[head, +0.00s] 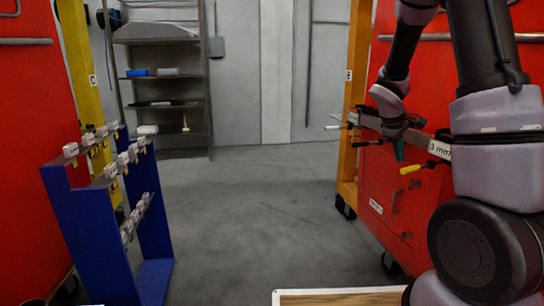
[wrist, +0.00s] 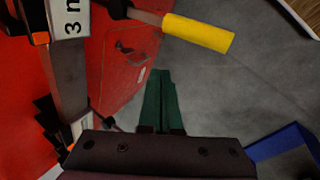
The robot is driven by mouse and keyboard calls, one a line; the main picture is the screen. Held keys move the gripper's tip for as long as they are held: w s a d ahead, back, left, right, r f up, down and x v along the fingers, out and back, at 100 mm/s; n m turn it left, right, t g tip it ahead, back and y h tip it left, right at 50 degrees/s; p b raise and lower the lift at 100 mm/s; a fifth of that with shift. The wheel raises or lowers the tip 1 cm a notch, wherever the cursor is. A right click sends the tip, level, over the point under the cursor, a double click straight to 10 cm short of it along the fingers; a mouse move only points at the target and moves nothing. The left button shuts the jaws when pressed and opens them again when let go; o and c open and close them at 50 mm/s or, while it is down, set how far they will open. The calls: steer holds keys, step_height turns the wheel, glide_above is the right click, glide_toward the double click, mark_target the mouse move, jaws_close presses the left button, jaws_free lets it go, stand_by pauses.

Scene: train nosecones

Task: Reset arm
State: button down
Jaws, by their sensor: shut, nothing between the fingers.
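My arm stands on the right of the head view, bent, with my gripper (head: 399,150) pointing down close in front of the red cabinet on the right. In the wrist view the green fingers of my gripper (wrist: 158,85) are together with nothing between them. A yellow-handled tool (wrist: 200,33) sticks out from the rail near the fingers, apart from them. The same yellow handle (head: 411,169) shows in the head view just right of and below my gripper.
A red cabinet (head: 385,190) with a labelled tool rail (head: 438,149) stands close on the right. A blue rack (head: 85,225) with several small pieces stands at left. Shelves (head: 160,90) are at the back. The grey floor (head: 250,200) between is clear.

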steer(key=s+a+r+m+t+y, duration=0.1)
steer(key=s+a+r+m+y, duration=0.1)
steer(key=s+a+r, duration=0.3)
steer(key=s+a+r+m+t+y, duration=0.1)
steer(key=s+a+r+m+y, duration=0.1)
steer(key=s+a+r+m, duration=0.3)
steer(key=s+a+r+m+t+y, duration=0.2)
steer(key=s+a+r, duration=0.4)
steer(key=s+r, duration=0.4)
steer(key=s+m+y, duration=0.1)
steer(key=s, duration=0.4)
stand_by(1.1)
